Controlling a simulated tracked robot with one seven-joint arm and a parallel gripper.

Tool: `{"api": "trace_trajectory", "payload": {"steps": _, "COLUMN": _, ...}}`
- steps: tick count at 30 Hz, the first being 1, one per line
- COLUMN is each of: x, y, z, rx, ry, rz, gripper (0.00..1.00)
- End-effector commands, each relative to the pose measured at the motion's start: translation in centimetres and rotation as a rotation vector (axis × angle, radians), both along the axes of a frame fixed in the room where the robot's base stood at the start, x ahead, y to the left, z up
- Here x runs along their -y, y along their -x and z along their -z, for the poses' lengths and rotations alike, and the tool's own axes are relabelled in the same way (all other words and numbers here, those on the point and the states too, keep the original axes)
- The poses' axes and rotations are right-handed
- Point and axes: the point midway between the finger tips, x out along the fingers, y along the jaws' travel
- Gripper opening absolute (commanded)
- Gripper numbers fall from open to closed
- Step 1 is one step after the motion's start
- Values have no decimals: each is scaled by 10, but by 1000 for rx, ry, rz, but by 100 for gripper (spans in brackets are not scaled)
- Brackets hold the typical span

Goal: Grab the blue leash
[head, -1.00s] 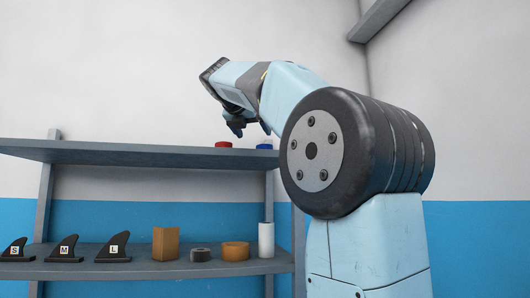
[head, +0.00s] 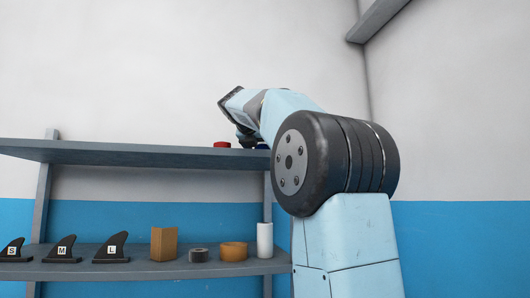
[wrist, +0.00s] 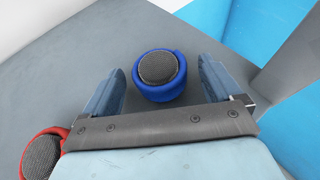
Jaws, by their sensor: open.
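The blue leash (wrist: 160,92) is a coiled blue roll with a grey textured top. It stands on the top shelf, and in the wrist view it lies between the two fingers of my gripper (wrist: 163,88), with a gap on each side. My gripper is open and holds nothing. In the head view the blue leash (head: 262,146) shows only as a small blue bit beneath my gripper (head: 250,143); the rest is hidden by my arm.
A red coiled leash (wrist: 40,155) stands to the left on the same shelf (wrist: 70,70); it also shows in the head view (head: 222,145). A shelf post (wrist: 292,70) stands at the right. The lower shelf (head: 140,268) holds black fins, tape rolls, a box and a white cylinder.

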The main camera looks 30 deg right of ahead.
Motion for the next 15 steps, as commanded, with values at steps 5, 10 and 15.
{"api": "trace_trajectory", "payload": {"steps": 5, "x": 0, "y": 0, "z": 0, "rx": 1, "ry": 1, "rz": 0, "gripper": 92}}
{"api": "trace_trajectory", "payload": {"steps": 10, "x": 0, "y": 0, "z": 0, "rx": 1, "ry": 1, "rz": 0, "gripper": 77}}
{"api": "trace_trajectory", "payload": {"steps": 15, "x": 0, "y": 0, "z": 0, "rx": 1, "ry": 1, "rz": 0, "gripper": 60}}
